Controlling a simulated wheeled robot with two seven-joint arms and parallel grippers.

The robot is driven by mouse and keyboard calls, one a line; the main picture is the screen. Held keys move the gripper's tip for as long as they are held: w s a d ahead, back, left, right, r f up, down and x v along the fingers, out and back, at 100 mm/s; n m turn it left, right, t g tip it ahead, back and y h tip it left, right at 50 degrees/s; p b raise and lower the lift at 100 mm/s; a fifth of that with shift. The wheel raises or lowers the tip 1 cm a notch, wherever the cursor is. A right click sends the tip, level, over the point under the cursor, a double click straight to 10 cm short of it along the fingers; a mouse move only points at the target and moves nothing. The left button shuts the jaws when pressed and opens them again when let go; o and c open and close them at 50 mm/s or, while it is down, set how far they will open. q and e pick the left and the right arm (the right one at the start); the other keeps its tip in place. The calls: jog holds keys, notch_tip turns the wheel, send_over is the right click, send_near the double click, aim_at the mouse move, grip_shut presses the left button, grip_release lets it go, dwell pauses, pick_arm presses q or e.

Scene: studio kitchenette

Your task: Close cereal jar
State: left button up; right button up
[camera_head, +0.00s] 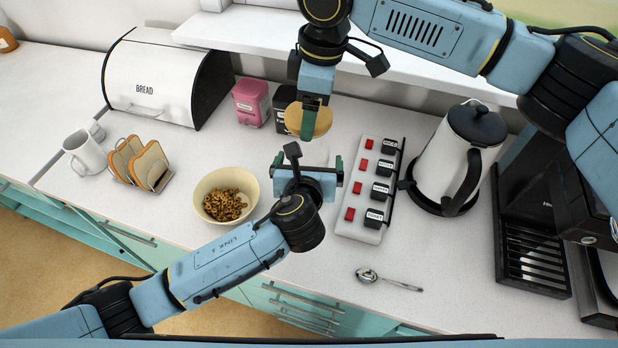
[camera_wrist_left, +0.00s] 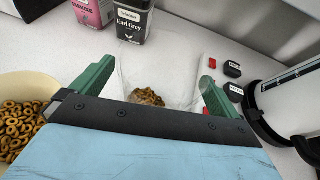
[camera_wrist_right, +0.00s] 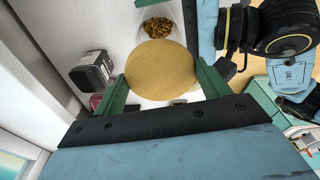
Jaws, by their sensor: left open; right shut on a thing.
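The cereal jar is clear and shows in the left wrist view (camera_wrist_left: 150,98) with a little cereal at its bottom, between the fingers of my open left gripper (camera_head: 309,163). I cannot tell whether the fingers touch its sides. In the head view my left gripper hides most of the jar. My right gripper (camera_head: 309,124) is shut on the round wooden lid (camera_wrist_right: 162,70). It holds the lid apart from the jar, behind it in the head view. The jar's cereal also shows beyond the lid in the right wrist view (camera_wrist_right: 157,27).
A cereal bowl (camera_head: 203,184) stands left of the jar. A switched power strip (camera_head: 357,211) and a kettle (camera_head: 445,160) stand to the right. Pink (camera_head: 250,101) and black (camera_head: 284,96) tins stand behind, below a shelf (camera_head: 250,35). A spoon (camera_head: 389,280) lies in front.

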pick_arm(q)
jog(key=shift+w, duration=0.3)
jog(key=shift+c, duration=0.4)
jog(key=shift+f, duration=0.1)
jog(key=c, duration=1.4)
pick_arm(e)
jog(key=shift+f, duration=2.55)
pick_arm(q)
jog(key=shift+s, duration=0.1)
pick_arm(e)
jog(key=shift+f, duration=0.9)
jog(key=shift+s+d+f, duration=0.1)
jog(key=shift+f, duration=0.15)
